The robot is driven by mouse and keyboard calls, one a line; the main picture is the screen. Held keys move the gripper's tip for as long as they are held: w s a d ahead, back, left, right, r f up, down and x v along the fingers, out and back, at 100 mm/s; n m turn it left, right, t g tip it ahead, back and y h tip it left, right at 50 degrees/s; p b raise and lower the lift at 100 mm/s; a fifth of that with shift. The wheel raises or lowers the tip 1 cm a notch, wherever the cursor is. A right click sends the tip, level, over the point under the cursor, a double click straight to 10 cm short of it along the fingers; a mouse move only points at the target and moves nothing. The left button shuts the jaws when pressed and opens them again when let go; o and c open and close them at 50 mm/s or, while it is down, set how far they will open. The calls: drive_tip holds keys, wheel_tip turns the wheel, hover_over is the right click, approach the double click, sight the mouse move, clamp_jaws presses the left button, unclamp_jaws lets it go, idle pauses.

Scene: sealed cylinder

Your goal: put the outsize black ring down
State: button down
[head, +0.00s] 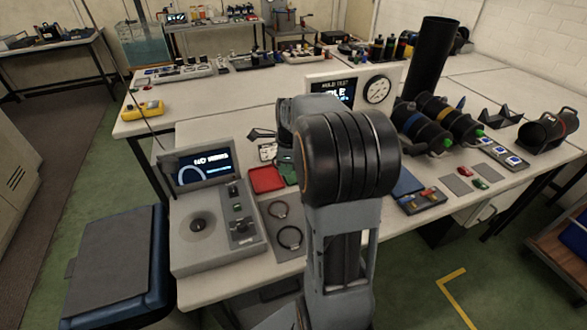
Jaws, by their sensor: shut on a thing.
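My arm stands in the middle of the head view, and its thick dark joint blocks the sight of my gripper. I cannot see the jaws or anything in them. Two thin dark rings lie on a grey mat (269,232) right of the console. The nearer ring (289,238) looks slightly larger than the farther ring (278,210). I cannot tell whether either is the outsize black ring. A red tray (266,179) sits just behind the mat, and it looks empty.
A console with a lit screen (205,168) stands left of the mat. Behind my arm are a gauge panel (379,89), a tall black cylinder (433,55) and dark cylinders lying down (422,130). A blue-sided bin (121,253) stands at the bench's left. Small parts lie right of my arm.

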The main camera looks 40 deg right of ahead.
drive_tip(key=w+d+f, duration=0.2)
drive_tip(key=w+d, duration=0.1)
drive_tip(key=d, duration=0.1)
hover_over(295, 179)
drive_tip(key=s, duration=0.1)
drive_tip(key=f, duration=0.5)
drive_tip(key=shift+a+p, duration=0.25)
drive_tip(key=shift+p, duration=0.05)
drive_tip(key=shift+w+d+f, duration=0.3)
drive_tip(key=shift+d+f, duration=0.1)
drive_tip(key=shift+f, duration=1.75)
